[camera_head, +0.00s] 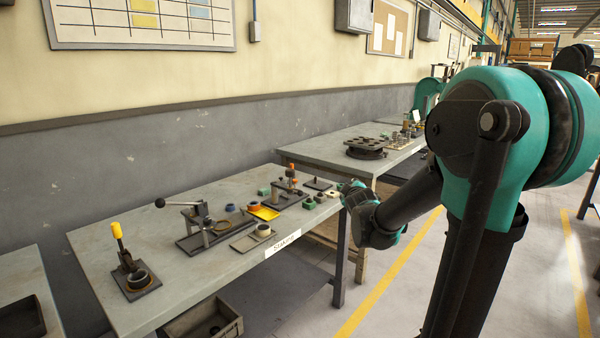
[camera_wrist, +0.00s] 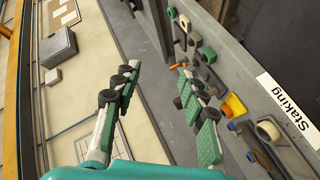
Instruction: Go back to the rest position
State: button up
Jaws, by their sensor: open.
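My arm is the large teal and black one at the right of the head view. My gripper (camera_head: 352,192) is at the right end of the staking bench (camera_head: 150,222), by its front edge; its fingers are too small to read there. In the wrist view my gripper (camera_wrist: 155,98) has its two teal and black fingers wide apart, with nothing between them. The bench (camera_wrist: 178,100) shows beyond the fingers, with a white "Staking" label (camera_wrist: 287,108) on its edge.
The bench holds a lever press (camera_head: 205,222), a yellow tray (camera_head: 264,212) and a yellow-handled tool (camera_head: 130,270). A second bench (camera_head: 315,150) with a round dark fixture (camera_head: 366,149) stands behind. Open floor (camera_head: 500,285) with yellow lines lies at the right.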

jog(key=s+f+m+g, duration=0.3)
jog(key=s+f, duration=0.4)
jog(key=s, duration=0.4)
jog(key=s+d+f+m+g, duration=0.1)
jog(key=s+f+m+g, duration=0.2)
jog(key=s+f, duration=0.4)
jog(key=s+d+f+m+g, duration=0.1)
jog(key=s+f+m+g, duration=0.3)
jog(key=s, duration=1.1)
notch_tip(320, 180, down, 4)
jog(key=shift+s+r+g+y, duration=0.2)
jog(key=shift+s+g+y, duration=0.1)
jog(key=shift+g+y, duration=0.1)
